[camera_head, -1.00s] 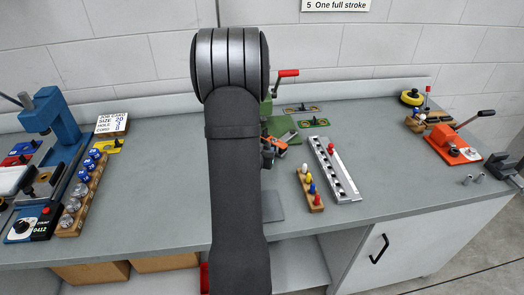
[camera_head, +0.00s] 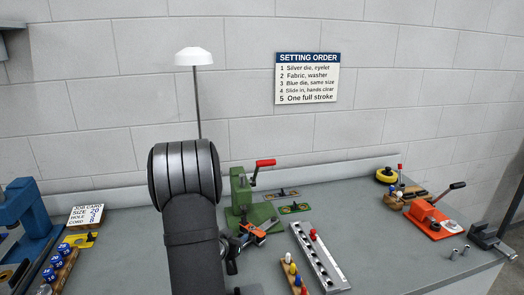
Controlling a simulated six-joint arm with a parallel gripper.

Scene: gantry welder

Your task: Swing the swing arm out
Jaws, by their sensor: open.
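A green bench machine (camera_head: 240,190) stands at the middle of the bench, with a red-handled crank (camera_head: 264,163) on top and a green base. I cannot tell which part is the swing arm. My own dark arm link and grey joint cover the area left of and in front of the machine.
Right of the machine lie a silver slotted rail (camera_head: 318,258) and a wooden peg holder (camera_head: 291,275). An orange lever tool (camera_head: 430,218) stands at the far right. A blue press (camera_head: 22,215) and a job card (camera_head: 87,214) are at the left. A white-topped pole (camera_head: 197,95) rises behind.

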